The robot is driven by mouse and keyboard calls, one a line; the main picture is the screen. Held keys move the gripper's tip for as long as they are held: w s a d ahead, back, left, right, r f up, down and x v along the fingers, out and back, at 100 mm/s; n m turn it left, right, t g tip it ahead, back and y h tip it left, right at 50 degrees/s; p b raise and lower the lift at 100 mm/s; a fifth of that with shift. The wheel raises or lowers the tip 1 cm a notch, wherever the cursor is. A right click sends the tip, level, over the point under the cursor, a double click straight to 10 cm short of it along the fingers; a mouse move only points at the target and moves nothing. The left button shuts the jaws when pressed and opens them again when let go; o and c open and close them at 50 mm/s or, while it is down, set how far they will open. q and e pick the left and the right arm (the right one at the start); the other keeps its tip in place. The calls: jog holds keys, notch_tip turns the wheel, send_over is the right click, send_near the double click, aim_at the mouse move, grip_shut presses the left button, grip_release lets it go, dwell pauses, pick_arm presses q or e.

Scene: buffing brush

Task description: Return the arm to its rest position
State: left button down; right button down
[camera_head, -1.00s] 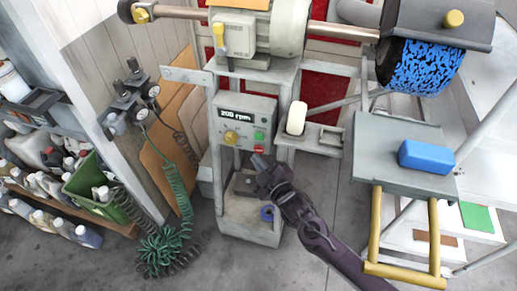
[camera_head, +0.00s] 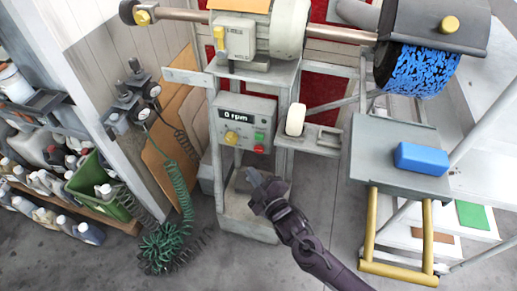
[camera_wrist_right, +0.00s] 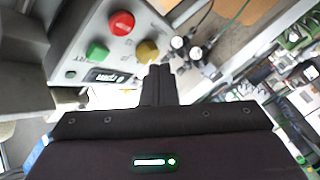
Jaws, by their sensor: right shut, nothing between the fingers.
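My right gripper (camera_head: 254,178) is shut and empty in the head view, in front of the machine's lower stand and below its control panel (camera_head: 243,124). The panel's display (camera_head: 239,116) reads 0 rpm; a yellow knob (camera_head: 231,138), a green button and a red button sit beneath it. In the right wrist view the closed fingers (camera_wrist_right: 160,72) point toward the panel, with the red button (camera_wrist_right: 121,23), green button (camera_wrist_right: 97,53) and yellow knob (camera_wrist_right: 147,51) beyond them. The fingers look apart from the panel. My left gripper is not in view.
The buffing machine's blue-speckled brush (camera_head: 420,69) is at upper right. A grey table (camera_head: 375,165) with a blue block (camera_head: 422,158) stands below it, with a yellow rail (camera_head: 397,268) in front. Green coiled hose (camera_head: 165,245) and bottle shelves are at left. Floor is bare at bottom centre.

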dwell(0.3)
jog(key=s+d+f+m+g+h, duration=0.2)
jog(key=s+d+f, duration=0.25)
jog(key=f, duration=0.45)
jog(key=s+d+f+m+g+h, duration=0.25)
jog(key=d+f, duration=0.25)
jog(key=f, duration=0.4)
jog(key=s+d+f+m+g+h, duration=0.2)
jog(key=s+d+f, duration=0.25)
jog(key=f, duration=0.45)
jog(key=s+d+f+m+g, duration=0.2)
jog(key=s+f, duration=0.3)
jog(key=s, duration=0.5)
jog(key=s+d+f+m+g+h, duration=0.1)
jog(key=s+f, duration=0.4)
jog(key=s, duration=0.5)
jog(key=s+d+f+m+g, duration=0.3)
jog(key=s+d+f+g, duration=0.1)
jog(key=s, duration=0.6)
jog(key=shift+s+d+f+g, duration=0.15)
jog(key=shift+d+f+g, duration=0.3)
jog(key=shift+d, duration=0.3)
jog(key=shift+m+h, duration=0.25)
